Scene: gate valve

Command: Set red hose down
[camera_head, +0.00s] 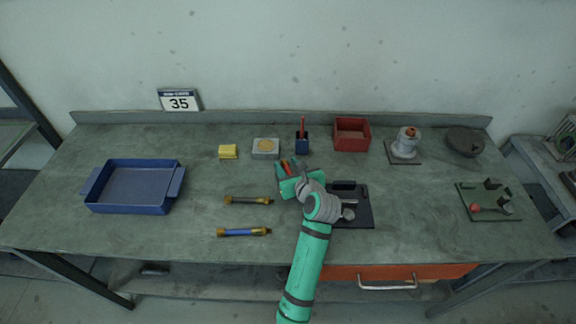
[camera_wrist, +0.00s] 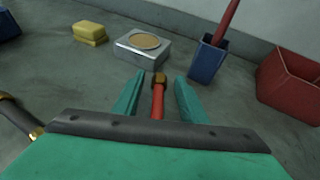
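The red hose (camera_wrist: 158,103) has a brass end fitting and lies between the two fingers of my gripper (camera_wrist: 160,80) in the wrist view. A gap shows on each side of the hose, so the fingers are open around it and do not appear to touch it. Its near end is hidden by my gripper body. In the head view my gripper (camera_head: 287,167) is over the middle of the workbench (camera_head: 180,225), and a bit of red shows between its fingers. I cannot tell for sure if the hose rests on the bench.
A grey block with a tan disc (camera_wrist: 142,42), a yellow sponge (camera_wrist: 90,33), a blue cup (camera_wrist: 207,60) and a red bin (camera_wrist: 290,82) stand beyond. A dark hose (camera_head: 248,200), a blue hose (camera_head: 243,232) and a blue tray (camera_head: 98,200) are left.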

